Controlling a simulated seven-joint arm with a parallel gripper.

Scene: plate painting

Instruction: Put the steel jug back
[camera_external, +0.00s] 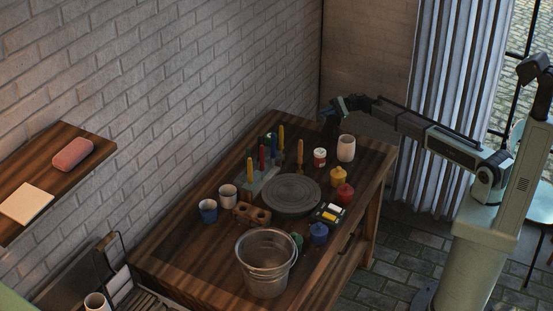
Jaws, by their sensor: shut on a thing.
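My gripper (334,108) is above the far end of the wooden table, left of the tall white cup. It is shut on a small dark thing, too small and dark here to tell whether it is the steel jug. A large, open steel vessel (266,275), shaped like a bucket, stands upright on the table's near part, far from my gripper. No other steel vessel shows clearly.
The wooden table (180,255) holds a grey round turntable (291,195), a white cup (346,148), a yellow pot (338,177), a red pot (344,193), a blue pot (319,233), a blue cup (208,211) and a brown holed block (251,213). Upright brushes stand behind the turntable.

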